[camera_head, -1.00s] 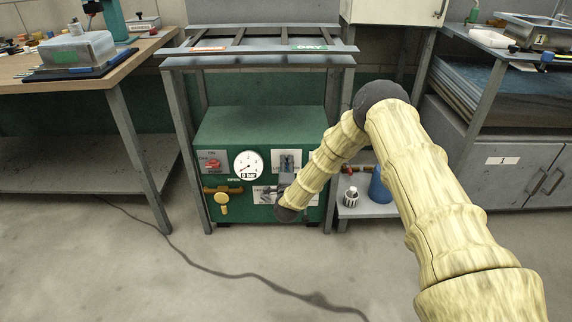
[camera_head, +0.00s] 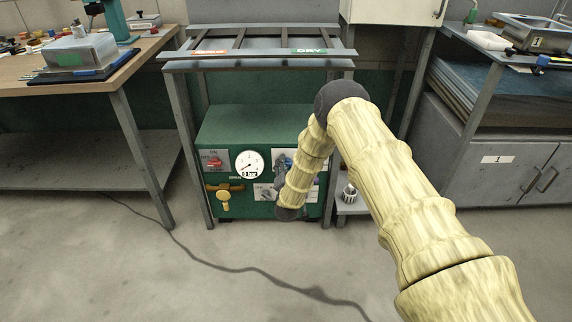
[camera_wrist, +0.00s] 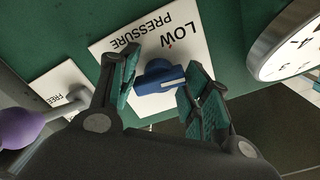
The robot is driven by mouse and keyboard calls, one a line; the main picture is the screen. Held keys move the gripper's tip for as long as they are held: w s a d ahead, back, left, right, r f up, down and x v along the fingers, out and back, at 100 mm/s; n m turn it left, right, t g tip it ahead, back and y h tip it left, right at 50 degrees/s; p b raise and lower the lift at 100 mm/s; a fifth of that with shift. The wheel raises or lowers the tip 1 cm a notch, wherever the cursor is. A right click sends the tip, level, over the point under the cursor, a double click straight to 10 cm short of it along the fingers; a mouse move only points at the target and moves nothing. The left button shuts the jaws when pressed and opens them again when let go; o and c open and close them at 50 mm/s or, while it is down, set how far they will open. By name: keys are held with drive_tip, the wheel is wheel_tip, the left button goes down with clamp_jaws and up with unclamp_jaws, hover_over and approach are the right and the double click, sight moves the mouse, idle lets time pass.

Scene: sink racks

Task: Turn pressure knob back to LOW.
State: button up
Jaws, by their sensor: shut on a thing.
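The blue pressure knob (camera_wrist: 158,76) is on a white plate (camera_wrist: 118,57) marked LOW PRESSURE, which appears upside down in the wrist view. A white stripe on the knob runs roughly crosswise, between my two fingers. My gripper (camera_wrist: 163,68) has its teal-padded fingers on either side of the knob and is shut on it. In the head view my gripper (camera_head: 281,172) is at the front of the green box (camera_head: 225,130), mostly covering the knob. The gauge (camera_head: 249,164) on the box is labelled bar, and it also shows in the wrist view (camera_wrist: 296,45).
A red switch (camera_head: 213,161) and a yellow valve lever (camera_head: 224,199) are left of the gauge. A purple ball-ended handle (camera_wrist: 22,127) is close to my gripper at the left of the wrist view. The rack (camera_head: 255,64) stands above the box.

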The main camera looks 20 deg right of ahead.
drive_tip(key=n+p, duration=0.1)
drive_tip(key=n, duration=0.3)
drive_tip(key=shift+s+a+n, duration=0.1)
drive_tip(key=shift+n, duration=0.3)
drive_tip(key=n+p, duration=0.1)
drive_tip(key=n, duration=0.4)
drive_tip(key=shift+f+n, duration=0.1)
drive_tip(key=shift+n, duration=0.2)
drive_tip(key=o, duration=0.7)
drive_tip(key=shift+d, duration=0.2)
drive_tip(key=v, duration=1.2)
